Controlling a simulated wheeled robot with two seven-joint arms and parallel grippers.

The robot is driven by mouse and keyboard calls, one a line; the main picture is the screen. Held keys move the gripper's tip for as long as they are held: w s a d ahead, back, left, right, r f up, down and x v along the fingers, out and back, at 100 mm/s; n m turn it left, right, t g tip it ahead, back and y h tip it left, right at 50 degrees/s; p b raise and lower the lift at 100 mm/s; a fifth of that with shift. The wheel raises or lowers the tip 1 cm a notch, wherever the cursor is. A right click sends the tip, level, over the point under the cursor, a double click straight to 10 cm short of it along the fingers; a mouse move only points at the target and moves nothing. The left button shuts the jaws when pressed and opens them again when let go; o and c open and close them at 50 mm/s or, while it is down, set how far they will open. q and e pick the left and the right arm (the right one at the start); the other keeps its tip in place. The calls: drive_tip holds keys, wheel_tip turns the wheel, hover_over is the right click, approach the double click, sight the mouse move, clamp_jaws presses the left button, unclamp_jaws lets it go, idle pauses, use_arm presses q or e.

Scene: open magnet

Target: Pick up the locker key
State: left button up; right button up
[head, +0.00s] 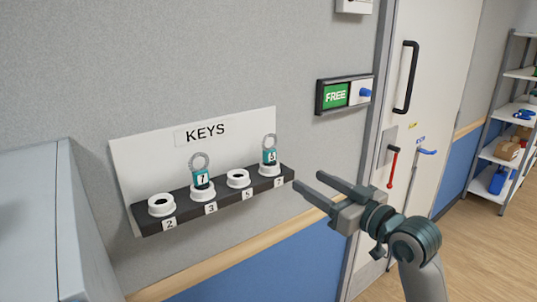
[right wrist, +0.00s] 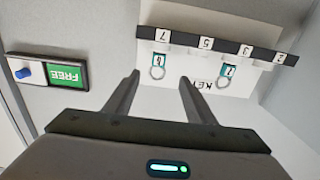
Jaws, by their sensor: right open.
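Two keys with teal tags and grey rings stand in white round holders on the key rack (head: 120,165) on the wall. One key (head: 202,178) is at the slot marked 3, the other key (head: 269,156) at the slot marked 7. I cannot tell by name which is the locker key. My right gripper (head: 308,180) is open and empty, to the right of the rack and apart from it. In the right wrist view, the slot 7 key (right wrist: 158,67) appears between the fingertips (right wrist: 160,76), beyond them. My left gripper is not in view.
The holders at slots 2 (head: 161,205) and 5 (head: 238,179) are empty. A FREE sign (head: 337,96) with a blue knob is on the wall above right. A door (head: 435,70) with a black handle and a shelf unit (head: 515,120) stand at the right. A grey cabinet (head: 45,230) is at the left.

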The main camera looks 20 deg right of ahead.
drive_tip(key=p, duration=0.4)
approach(272, 158)
drive_tip(key=x, duration=0.4)
drive_tip(key=shift+w+a+r, duration=0.1)
drive_tip(key=shift+a, duration=0.1)
drive_tip(key=shift+w+a+p, duration=0.2)
drive_tip(key=shift+w+p, duration=0.1)
drive_tip(key=shift+w, duration=0.3)
drive_tip(key=shift+w+a+r+p, duration=0.1)
drive_tip(key=shift+w+a+p, duration=0.1)
drive_tip(key=shift+w+p, duration=0.45)
drive_tip(key=p+x, duration=0.1)
drive_tip(key=x, duration=0.1)
drive_tip(key=shift+w+p, duration=0.35)
drive_tip(key=shift+p, duration=0.05)
drive_tip(key=shift+w+a, duration=0.25)
drive_tip(key=shift+w, duration=0.35)
